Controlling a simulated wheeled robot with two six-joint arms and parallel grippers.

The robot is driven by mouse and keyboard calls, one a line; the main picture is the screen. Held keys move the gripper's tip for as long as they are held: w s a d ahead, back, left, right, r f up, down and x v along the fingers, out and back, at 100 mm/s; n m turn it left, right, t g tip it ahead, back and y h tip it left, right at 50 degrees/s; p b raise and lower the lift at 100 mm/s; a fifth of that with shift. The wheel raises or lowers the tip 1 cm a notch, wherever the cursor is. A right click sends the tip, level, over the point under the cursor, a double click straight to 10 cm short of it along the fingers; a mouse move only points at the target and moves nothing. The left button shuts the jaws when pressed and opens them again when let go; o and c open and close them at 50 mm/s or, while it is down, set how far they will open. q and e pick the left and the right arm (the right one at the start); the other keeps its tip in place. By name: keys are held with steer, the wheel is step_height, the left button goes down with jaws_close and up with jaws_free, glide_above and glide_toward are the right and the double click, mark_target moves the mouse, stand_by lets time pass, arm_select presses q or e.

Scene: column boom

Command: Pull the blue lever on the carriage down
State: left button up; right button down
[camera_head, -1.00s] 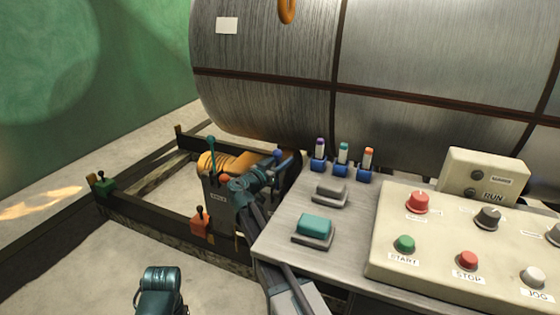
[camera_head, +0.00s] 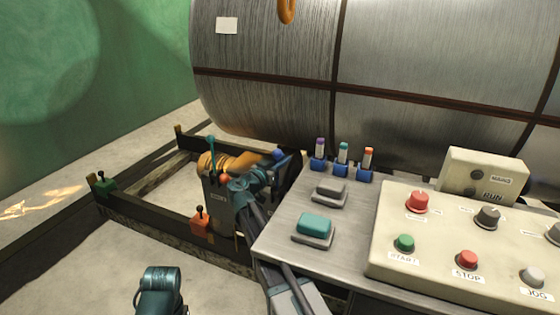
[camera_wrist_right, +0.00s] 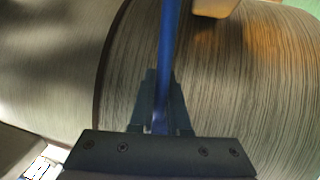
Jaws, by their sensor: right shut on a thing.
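The blue lever (camera_head: 279,154) shows in the head view as a blue knob beside the orange part of the carriage, below the big metal drum. In the right wrist view the lever's blue rod (camera_wrist_right: 169,45) runs upright between the fingers. My right gripper (camera_wrist_right: 160,115) is shut on this rod, and its knob end is out of that view. In the head view my right gripper (camera_head: 283,168) is small and dark, just by the blue knob, and my wrist hides the lower rod. My left gripper is not in view; only a part of my left arm shows at the bottom.
A teal-topped lever (camera_head: 211,145) stands left of my right wrist. A red block with a black knob (camera_head: 200,220) sits below it. The metal console (camera_head: 275,240) with buttons is close on the right of my right arm. The drum (camera_head: 270,100) is right behind.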

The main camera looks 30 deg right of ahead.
stand_by(0.8)
steer(key=s+a+f+m+t+h+b, duration=0.2)
steer(key=s+a+m+h+b, duration=0.2)
steer(key=h+b, duration=0.6)
steer(key=shift+s+a+b, duration=1.35)
steer(key=shift+a+b, duration=0.4)
steer(key=shift+b, duration=2.6)
steer(key=c, duration=0.9)
jaws_free()
